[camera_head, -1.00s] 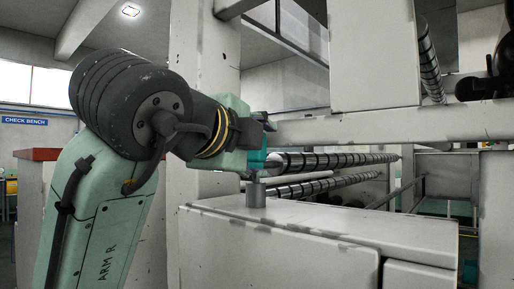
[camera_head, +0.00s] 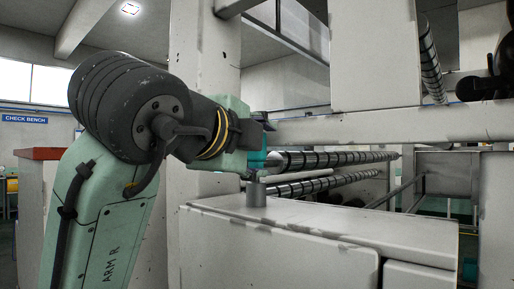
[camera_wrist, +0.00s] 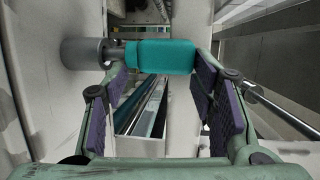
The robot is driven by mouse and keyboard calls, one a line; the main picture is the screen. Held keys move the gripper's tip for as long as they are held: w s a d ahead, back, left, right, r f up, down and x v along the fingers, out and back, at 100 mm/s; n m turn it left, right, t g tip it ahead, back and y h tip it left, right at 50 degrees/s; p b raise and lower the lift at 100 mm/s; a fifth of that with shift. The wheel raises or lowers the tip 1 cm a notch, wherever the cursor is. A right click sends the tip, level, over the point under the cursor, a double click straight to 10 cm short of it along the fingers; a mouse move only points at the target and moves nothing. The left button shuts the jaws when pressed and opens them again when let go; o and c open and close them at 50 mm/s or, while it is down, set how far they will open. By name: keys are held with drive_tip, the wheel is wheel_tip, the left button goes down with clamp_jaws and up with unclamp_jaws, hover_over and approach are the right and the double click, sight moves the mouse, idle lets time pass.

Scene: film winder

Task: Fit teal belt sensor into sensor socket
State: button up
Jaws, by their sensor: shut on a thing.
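The teal belt sensor (camera_wrist: 163,57) is a rounded teal block with a thin grey stem, held between the purple-padded fingertips of my gripper (camera_wrist: 160,76). In the head view the sensor (camera_head: 258,158) hangs upright from my gripper (camera_head: 262,150), above the sensor socket (camera_head: 256,194). The socket is a short grey cylinder standing on the pale machine cover. In the wrist view the stem points left at the socket (camera_wrist: 84,53) and closely lines up with it. I cannot tell whether the stem tip is inside or just at its mouth.
The pale machine cover (camera_head: 300,238) lies below and right of the socket. Dark banded rollers (camera_head: 335,160) run behind it to the right. A pale upright post (camera_head: 204,80) and a crossbeam (camera_head: 400,124) stand close around my gripper.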

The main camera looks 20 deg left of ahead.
drive_tip(key=shift+f, duration=0.2)
drive_tip(key=shift+f+b, duration=0.45)
drive_tip(key=shift+r+p, duration=0.7)
drive_tip(key=shift+f, duration=0.2)
idle(1.5)
drive_tip(key=shift+f, duration=0.45)
drive_tip(key=shift+r, duration=0.15)
drive_tip(key=shift+r+p, duration=0.45)
drive_tip(key=shift+r, duration=0.05)
